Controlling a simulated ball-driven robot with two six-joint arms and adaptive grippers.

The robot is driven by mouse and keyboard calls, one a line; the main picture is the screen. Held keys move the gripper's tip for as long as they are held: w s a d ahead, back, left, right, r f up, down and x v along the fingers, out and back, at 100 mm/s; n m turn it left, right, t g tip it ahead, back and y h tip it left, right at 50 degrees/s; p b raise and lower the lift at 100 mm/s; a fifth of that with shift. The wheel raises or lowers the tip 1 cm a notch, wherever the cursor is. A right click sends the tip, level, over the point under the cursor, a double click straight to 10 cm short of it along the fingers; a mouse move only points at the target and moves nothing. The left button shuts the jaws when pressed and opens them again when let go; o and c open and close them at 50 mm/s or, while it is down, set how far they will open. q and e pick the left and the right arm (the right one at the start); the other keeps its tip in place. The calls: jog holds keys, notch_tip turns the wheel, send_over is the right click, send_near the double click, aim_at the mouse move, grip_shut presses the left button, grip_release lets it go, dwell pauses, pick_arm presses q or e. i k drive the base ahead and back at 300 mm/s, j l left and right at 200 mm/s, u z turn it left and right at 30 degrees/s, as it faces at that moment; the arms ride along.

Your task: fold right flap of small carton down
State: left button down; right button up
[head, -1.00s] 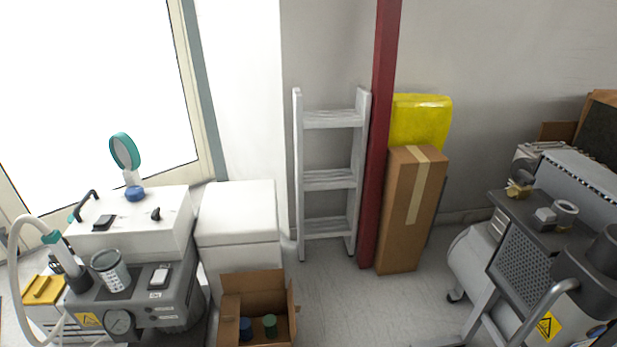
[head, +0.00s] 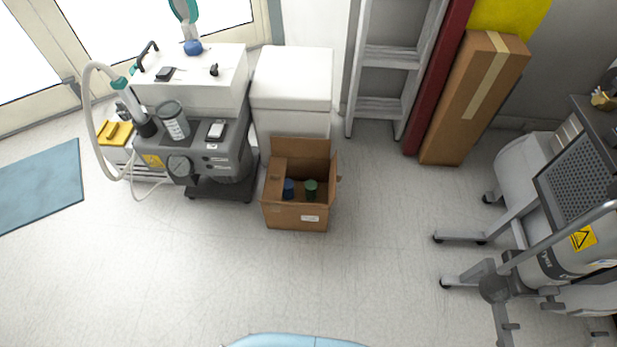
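The small carton (head: 296,216) is an open brown cardboard box on the floor, in the middle of the head view, in front of a white cabinet. Its back flap (head: 301,151) stands up. Its right flap (head: 336,178) sticks up and leans outward at the right edge. A blue-capped item (head: 289,188) and a green-capped item (head: 311,189) stand inside. Neither of my grippers is in view.
A tall carton (head: 475,100), a red post (head: 437,80) and a ladder (head: 386,57) stand behind to the right. A wheeled compressor (head: 525,185) stands at right. Floor in front is clear.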

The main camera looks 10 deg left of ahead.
aim_at(334, 179)
jog(key=k+l+u, duration=0.1)
jog(key=l+u, duration=0.2)
jog(key=k+l+u, duration=0.1)
jog(key=l+u, duration=0.2)
jog(key=k+l+u, duration=0.15)
jog(key=l+u, duration=0.15)
jog(key=k+l, duration=0.25)
jog(key=l, duration=0.2)
jog(key=k+l+u, duration=0.15)
jog(key=k+l, duration=0.15)
jog(key=l, duration=0.15)
jog(key=k+l, duration=0.3)
jog(key=l, duration=0.15)
